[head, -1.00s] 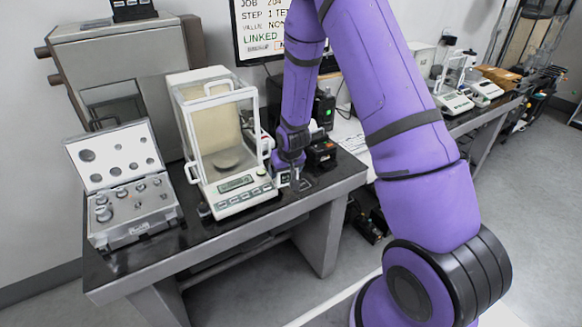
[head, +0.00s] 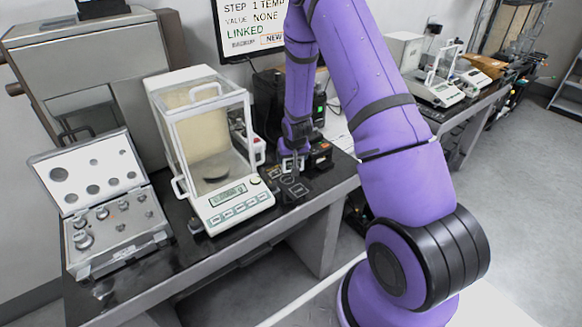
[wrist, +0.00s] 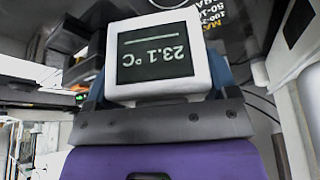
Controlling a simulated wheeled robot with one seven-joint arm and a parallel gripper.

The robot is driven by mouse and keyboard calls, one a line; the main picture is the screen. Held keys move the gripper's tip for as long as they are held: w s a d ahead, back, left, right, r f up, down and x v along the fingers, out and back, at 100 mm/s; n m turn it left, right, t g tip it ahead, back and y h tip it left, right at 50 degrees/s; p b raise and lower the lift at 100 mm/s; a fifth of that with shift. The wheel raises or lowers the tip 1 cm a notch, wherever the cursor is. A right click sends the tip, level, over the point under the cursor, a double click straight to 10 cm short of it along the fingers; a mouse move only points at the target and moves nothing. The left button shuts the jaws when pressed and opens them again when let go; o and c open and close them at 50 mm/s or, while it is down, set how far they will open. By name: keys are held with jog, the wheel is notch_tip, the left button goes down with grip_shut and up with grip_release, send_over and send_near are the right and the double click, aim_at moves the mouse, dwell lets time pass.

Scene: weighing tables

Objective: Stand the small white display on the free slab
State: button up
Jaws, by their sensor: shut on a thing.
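The small white display (wrist: 159,58) fills the top middle of the wrist view, its dark screen reading 23.1 °C upside down. My gripper (wrist: 160,95) is shut on it, with a blue finger at each side. In the head view my gripper (head: 292,160) is low over the table's right part, between the glass balance and a black box; the display is hard to make out there. Dark slabs with pale outlines (head: 288,180) lie under and in front of my gripper. I cannot tell whether the display touches one.
The glass-doored balance (head: 205,150) stands left of my gripper. A black box with an orange label (head: 320,155) stands close on its right. An open weight case (head: 105,205) is at the left, and a monitor (head: 248,28) behind. The table's front edge is near.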

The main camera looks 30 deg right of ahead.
jog(key=shift+f, duration=2.1)
jog(key=shift+f, duration=0.1)
jog(key=o, duration=0.9)
